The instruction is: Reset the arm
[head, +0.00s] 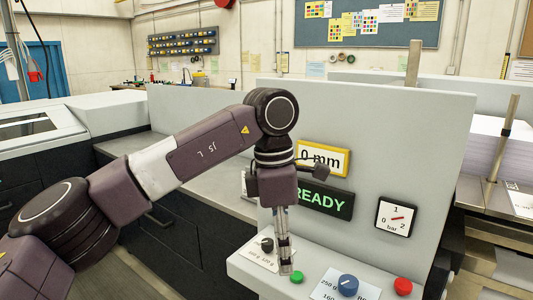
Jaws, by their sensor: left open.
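My left arm comes in from the left, bends at the elbow and hangs down in front of a grey machine panel. My left gripper (285,265) points down over the light control shelf (325,270), just above and beside a green button (297,277). I see its fingers nearly edge-on; it is open and no object shows in it. Whether it touches the shelf I cannot tell. A black knob (267,244) is left of the fingers. My right gripper is not in view.
The panel carries a yellow-framed "0 mm" display (335,160), a "READY" display (325,201) and a bar gauge (396,217). A blue knob (348,285) and a red button (403,286) sit right on the shelf. A stack of paper (500,150) stands at far right.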

